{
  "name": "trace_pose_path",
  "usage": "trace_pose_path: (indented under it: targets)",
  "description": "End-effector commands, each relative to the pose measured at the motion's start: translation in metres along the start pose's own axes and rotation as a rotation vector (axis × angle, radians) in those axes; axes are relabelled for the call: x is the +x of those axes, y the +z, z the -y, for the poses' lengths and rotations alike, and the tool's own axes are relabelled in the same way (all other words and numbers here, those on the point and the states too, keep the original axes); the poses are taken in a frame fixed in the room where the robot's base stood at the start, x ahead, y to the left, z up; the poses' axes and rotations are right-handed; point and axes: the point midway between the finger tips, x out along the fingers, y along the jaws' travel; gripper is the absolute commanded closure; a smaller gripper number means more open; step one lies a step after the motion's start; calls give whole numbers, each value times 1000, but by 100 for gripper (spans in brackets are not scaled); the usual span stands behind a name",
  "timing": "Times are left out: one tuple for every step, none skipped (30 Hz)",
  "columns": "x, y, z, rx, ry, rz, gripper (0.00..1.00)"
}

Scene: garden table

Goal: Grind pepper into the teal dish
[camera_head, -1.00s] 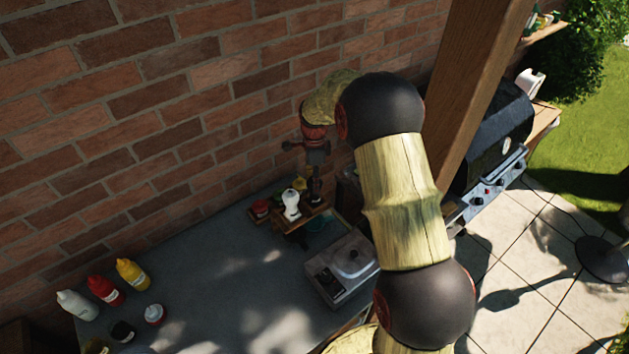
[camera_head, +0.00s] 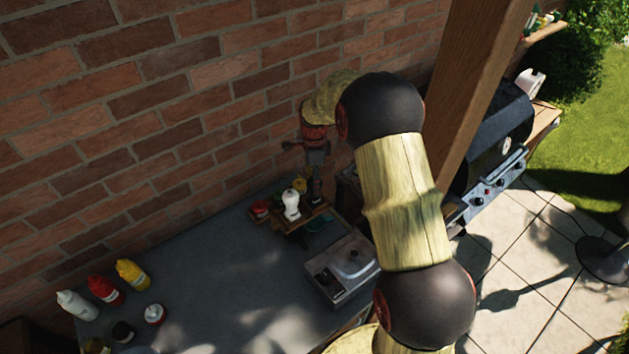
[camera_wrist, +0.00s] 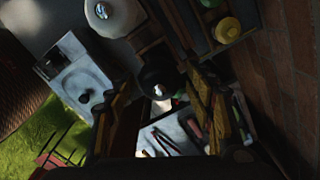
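My gripper (camera_head: 315,172) points down over the wooden rack by the brick wall. In the wrist view its two fingers (camera_wrist: 163,88) stand apart, one on each side of a dark round-topped pepper mill (camera_wrist: 156,76). I see no firm contact between them. A white mill (camera_head: 291,205) stands upright just left of the gripper; its round top also shows in the wrist view (camera_wrist: 115,14). The teal dish (camera_head: 319,223) lies just right of the rack, in shade and partly hidden. Its contents cannot be made out.
The wooden rack (camera_head: 273,228) also holds a red-topped item (camera_head: 261,208). A grey hob (camera_head: 343,268) stands close in front right. White, red and yellow bottles (camera_head: 105,290) stand at the far left. The middle of the grey worktop (camera_head: 215,260) is clear.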

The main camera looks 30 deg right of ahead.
Motion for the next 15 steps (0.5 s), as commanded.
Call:
trace_pose_path:
  targets:
    - [0, 0, 0, 0, 0, 0, 42]
    - [0, 0, 0, 0, 1, 0, 42]
    - [0, 0, 0, 0, 1, 0, 42]
    - [0, 0, 0, 0, 1, 0, 42]
    - [0, 0, 0, 0, 1, 0, 42]
    - [0, 0, 0, 0, 1, 0, 42]
    - [0, 0, 0, 0, 1, 0, 42]
    - [0, 0, 0, 0, 1, 0, 42]
    - [0, 0, 0, 0, 1, 0, 42]
    - [0, 0, 0, 0, 1, 0, 42]
    - [-1, 0, 0, 0, 0, 0, 42]
    - [-4, 0, 0, 0, 0, 0, 42]
    - [-6, 0, 0, 0, 0, 0, 42]
    - [-9, 0, 0, 0, -1, 0, 42]
    - [-14, 0, 1, 0, -2, 0, 42]
